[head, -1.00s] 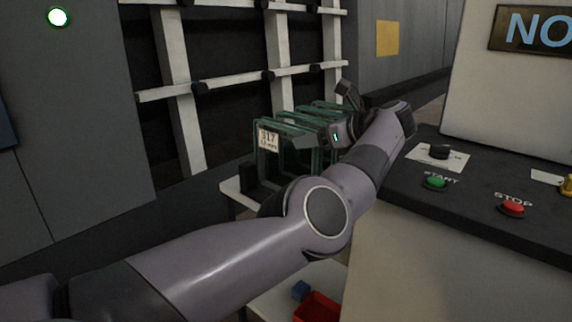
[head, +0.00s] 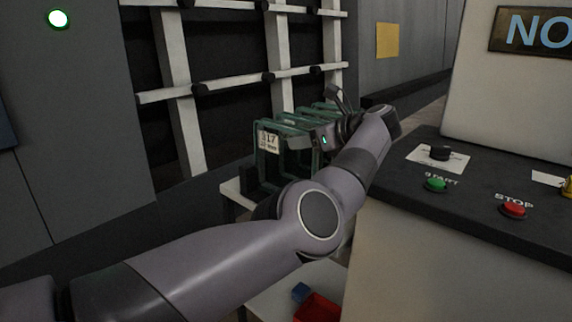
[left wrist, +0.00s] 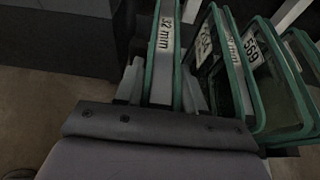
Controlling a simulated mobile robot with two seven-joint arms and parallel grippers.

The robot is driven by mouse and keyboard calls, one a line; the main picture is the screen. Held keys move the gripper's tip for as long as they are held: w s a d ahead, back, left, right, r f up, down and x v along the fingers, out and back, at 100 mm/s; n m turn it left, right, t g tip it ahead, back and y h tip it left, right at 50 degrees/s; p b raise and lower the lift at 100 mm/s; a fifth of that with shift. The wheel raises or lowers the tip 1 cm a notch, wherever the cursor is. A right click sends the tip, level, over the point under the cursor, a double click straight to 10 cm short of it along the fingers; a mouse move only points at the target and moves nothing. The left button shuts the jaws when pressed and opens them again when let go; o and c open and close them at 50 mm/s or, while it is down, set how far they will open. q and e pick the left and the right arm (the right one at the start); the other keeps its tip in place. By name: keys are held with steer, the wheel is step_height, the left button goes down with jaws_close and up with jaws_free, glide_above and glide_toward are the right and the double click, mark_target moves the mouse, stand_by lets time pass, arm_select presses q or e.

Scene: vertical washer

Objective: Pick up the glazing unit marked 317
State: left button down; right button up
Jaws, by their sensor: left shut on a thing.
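The glazing unit marked 317 (head: 262,165) is a green-edged glass pane with a white label at its top corner. It stands upright at the front of a row of similar units. In the left wrist view a green-edged unit (left wrist: 163,70), its label showing "32 mm", stands between my fingers. My left gripper (head: 303,143) reaches in from the right over the top of the row and is shut on the 317 unit. Its fingers (left wrist: 161,88) lie on either side of the pane. My forearm hides part of the lower row. My right gripper is not in view.
Other units stand close behind, one marked 569 (left wrist: 251,48). They stand on a white shelf (head: 236,193). A slatted white rack (head: 178,90) rises behind. A console with green START (head: 436,184) and red STOP (head: 512,210) buttons stands right. A red bin (head: 318,308) lies below.

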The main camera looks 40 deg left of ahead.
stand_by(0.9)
arm_select(q)
steer(key=shift+r, duration=0.25)
